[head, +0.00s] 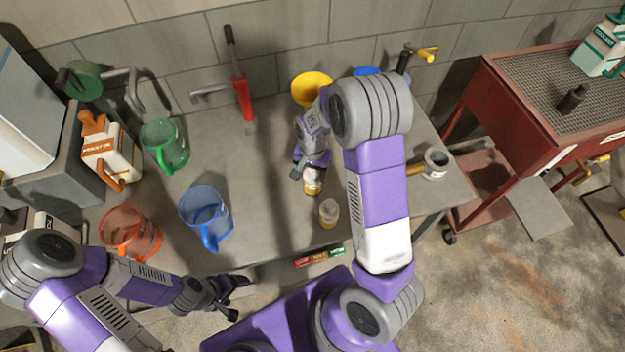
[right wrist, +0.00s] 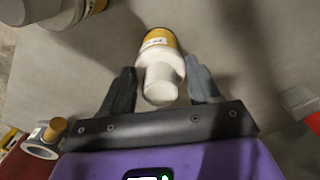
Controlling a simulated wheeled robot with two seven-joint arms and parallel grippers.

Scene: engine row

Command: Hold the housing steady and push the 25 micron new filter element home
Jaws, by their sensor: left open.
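My right gripper (head: 308,176) reaches down over the workbench. A white cylindrical part with a yellow band and label (head: 312,188) is at its fingertips. In the right wrist view, this yellow-banded part (right wrist: 158,58) lies between the two fingers, its narrower white end toward the camera. Whether the fingers press on it I cannot tell. A second pale, short cylinder with a yellowish base (head: 328,213) stands upright nearby, closer to the bench's front edge. Which part is the housing and which is the filter element I cannot tell. My left gripper (head: 234,297) is open and empty, in front of the bench.
Blue (head: 206,217), orange (head: 130,234) and green (head: 165,145) jugs stand on the left of the bench (head: 265,205). A yellow funnel (head: 311,88) is behind my right arm. A metal cup (head: 436,164) is at the right. A red cart (head: 548,105) stands beyond.

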